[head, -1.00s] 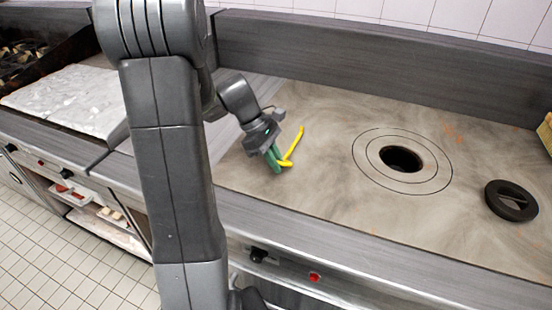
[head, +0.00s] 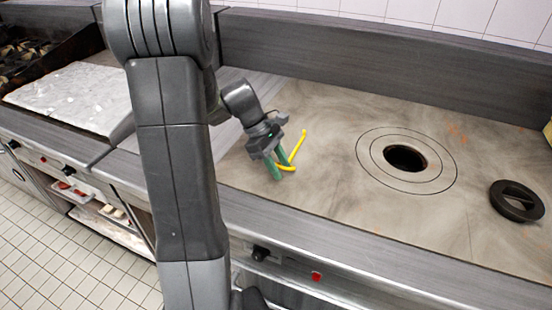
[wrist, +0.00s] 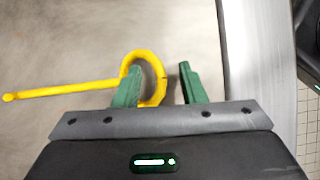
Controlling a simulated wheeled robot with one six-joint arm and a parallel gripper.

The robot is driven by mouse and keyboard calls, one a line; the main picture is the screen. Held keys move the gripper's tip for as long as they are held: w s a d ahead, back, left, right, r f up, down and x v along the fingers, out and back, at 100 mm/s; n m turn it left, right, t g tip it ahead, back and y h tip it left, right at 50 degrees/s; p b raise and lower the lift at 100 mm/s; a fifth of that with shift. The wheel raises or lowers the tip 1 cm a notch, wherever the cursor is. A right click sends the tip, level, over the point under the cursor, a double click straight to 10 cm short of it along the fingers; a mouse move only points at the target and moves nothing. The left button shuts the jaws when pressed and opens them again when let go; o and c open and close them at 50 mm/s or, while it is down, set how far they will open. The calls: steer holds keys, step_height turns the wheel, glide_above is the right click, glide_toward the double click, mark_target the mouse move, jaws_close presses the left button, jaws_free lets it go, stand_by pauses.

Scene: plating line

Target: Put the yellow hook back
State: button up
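The yellow hook (head: 298,154) lies on the brownish-grey counter plate, a thin rod with a curved end. In the wrist view its straight shaft (wrist: 70,89) runs to the left and its curved end loops around one green finger. My gripper (head: 280,176) is low over the plate at the hook's curved end, fingers spread. In the wrist view my gripper (wrist: 160,84) is open, with part of the hook's curve between the fingers. Neither finger pair is closed on it. I cannot tell whether the fingers touch the plate.
The plate has a round dark hole (head: 405,158) with rings around it. A black round lid (head: 516,201) lies at the right. A yellow box (head: 548,130) is cut off at the right edge. A white slab (head: 75,98) is at the left. The middle of the plate is clear.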

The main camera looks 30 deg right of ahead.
steer(key=v, duration=1.3)
steer(key=shift+w+r, duration=0.2)
steer(key=shift+r, duration=0.15)
steer(key=shift+f, duration=0.1)
steer(key=x, duration=1.3)
steer(key=shift+s+a+f, duration=0.1)
steer(key=shift+s, duration=0.05)
steer(key=shift+r+p, duration=1.15)
steer(key=shift+r, duration=0.75)
steer(key=shift+f, duration=0.2)
